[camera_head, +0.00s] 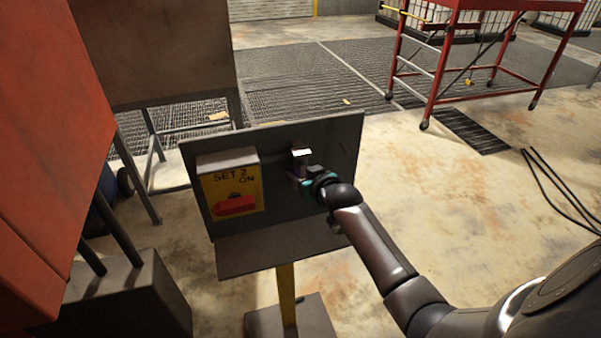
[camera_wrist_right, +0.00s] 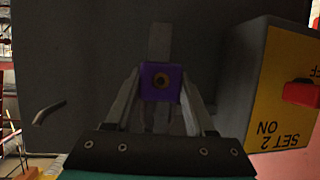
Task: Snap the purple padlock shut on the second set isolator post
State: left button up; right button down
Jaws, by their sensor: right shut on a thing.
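The purple padlock (camera_wrist_right: 160,82) is between the two fingers of my right gripper (camera_wrist_right: 160,100), which is shut on it. In the head view my right gripper (camera_head: 304,176) is at the panel, right of the isolator box, and mostly hides the padlock. The isolator box (camera_head: 229,184) is marked "SET 2 ON" and has a red handle (camera_head: 235,206). A pale-topped block (camera_head: 301,154), perhaps the post, stands out from the panel just above the gripper. A grey upright strip (camera_wrist_right: 160,42) shows beyond the padlock. I cannot make out the shackle. My left gripper is out of view.
The grey panel (camera_head: 280,137) stands on a yellow post (camera_head: 286,290) with a ledge below. A bent grey peg (camera_wrist_right: 49,113) sticks out from the panel. An orange-red cabinet (camera_head: 45,150) is close on the left. A red cart (camera_head: 480,60) stands behind.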

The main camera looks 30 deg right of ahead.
jog(key=shift+c, duration=0.9)
grip_release()
jog(key=shift+s, duration=0.1)
jog(key=v, duration=1.5)
